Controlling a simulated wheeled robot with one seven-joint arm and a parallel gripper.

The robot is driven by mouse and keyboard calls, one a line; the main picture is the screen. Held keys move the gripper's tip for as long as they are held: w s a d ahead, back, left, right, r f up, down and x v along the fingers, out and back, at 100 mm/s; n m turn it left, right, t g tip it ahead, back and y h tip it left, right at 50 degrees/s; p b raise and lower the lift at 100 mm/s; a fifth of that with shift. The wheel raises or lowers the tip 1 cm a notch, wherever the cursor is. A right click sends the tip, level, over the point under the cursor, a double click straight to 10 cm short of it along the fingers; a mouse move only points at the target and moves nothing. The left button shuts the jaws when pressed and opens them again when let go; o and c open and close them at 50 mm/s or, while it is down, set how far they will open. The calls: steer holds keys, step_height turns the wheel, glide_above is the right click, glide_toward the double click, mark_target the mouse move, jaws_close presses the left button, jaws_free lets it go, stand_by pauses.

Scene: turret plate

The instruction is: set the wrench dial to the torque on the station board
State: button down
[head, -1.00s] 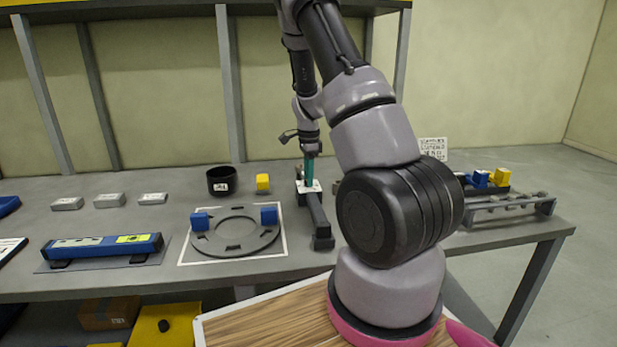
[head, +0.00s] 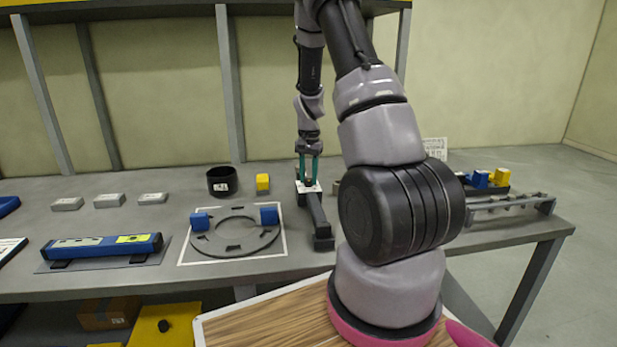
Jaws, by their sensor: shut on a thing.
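My gripper (head: 309,178) points down with its teal fingers at a small white dial plate (head: 309,187) on the dark wrench fixture (head: 318,222). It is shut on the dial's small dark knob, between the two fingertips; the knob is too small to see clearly. The dial's marks cannot be read from here. The station board (head: 435,149) is a white printed sheet at the back right, partly hidden behind my arm. Its text is too small to read.
A grey ring plate (head: 236,247) with two blue blocks lies left of the fixture. A black cup (head: 222,181) and a yellow block (head: 263,183) stand behind it. A blue level-like tool (head: 102,247) lies at left. A grey rack (head: 510,203) is at right.

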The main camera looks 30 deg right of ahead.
mark_target(309, 179)
steer(key=n, duration=0.6)
steer(key=shift+n, duration=0.4)
stand_by(0.3)
steer(key=c, duration=0.5)
jaws_free()
steer(key=shift+r, duration=0.1)
step_height(309, 179, up, 11)
steer(key=shift+f, duration=0.2)
steer(key=shift+r, duration=0.1)
